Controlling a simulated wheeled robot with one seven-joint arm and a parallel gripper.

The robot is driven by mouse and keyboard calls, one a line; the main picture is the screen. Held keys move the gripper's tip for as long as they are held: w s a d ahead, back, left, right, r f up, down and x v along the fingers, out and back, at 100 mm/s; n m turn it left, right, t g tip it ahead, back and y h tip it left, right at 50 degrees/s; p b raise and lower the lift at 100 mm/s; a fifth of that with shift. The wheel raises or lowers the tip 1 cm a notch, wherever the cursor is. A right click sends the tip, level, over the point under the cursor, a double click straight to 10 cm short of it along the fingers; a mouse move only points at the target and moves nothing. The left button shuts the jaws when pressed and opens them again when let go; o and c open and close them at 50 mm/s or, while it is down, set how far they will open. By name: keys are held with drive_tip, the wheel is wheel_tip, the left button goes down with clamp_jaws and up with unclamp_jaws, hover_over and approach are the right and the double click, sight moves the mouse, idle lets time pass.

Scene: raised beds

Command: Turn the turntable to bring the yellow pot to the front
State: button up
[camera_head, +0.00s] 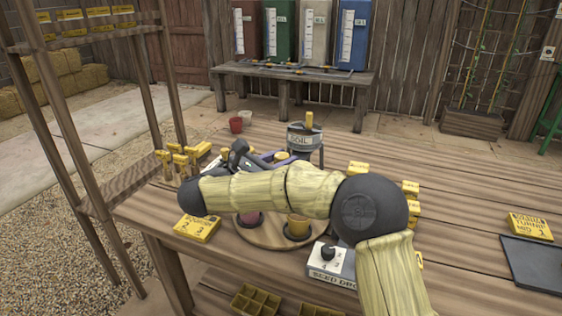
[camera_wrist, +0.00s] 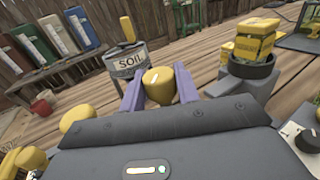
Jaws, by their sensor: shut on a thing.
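The round wooden turntable (camera_head: 268,240) lies on the table, partly hidden behind my arm. A yellow-orange pot (camera_head: 298,226) stands on a dark base at its near right side. A reddish pot (camera_head: 250,219) stands to the left of it, its top hidden by my arm. My gripper (camera_head: 281,159) is beyond my arm, over the far side of the turntable. In the wrist view its purple fingers (camera_wrist: 159,92) are shut on a rounded yellow knob (camera_wrist: 158,78). What the knob is fixed to is hidden.
A soil container (camera_head: 303,142) stands just beyond my gripper. A seed dropper box (camera_head: 331,262) with a black knob is at the near right. A yellow seed packet (camera_head: 197,228) lies at the left, yellow-handled tools (camera_head: 178,160) behind it. The table's right side has free room before a dark tray (camera_head: 535,262).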

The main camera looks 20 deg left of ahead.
drive_tip(key=o, duration=1)
drive_tip(key=shift+c, duration=0.2)
drive_tip(key=v, duration=1.7)
drive_tip(key=shift+s+b, duration=0.25)
drive_tip(key=shift+b, duration=0.05)
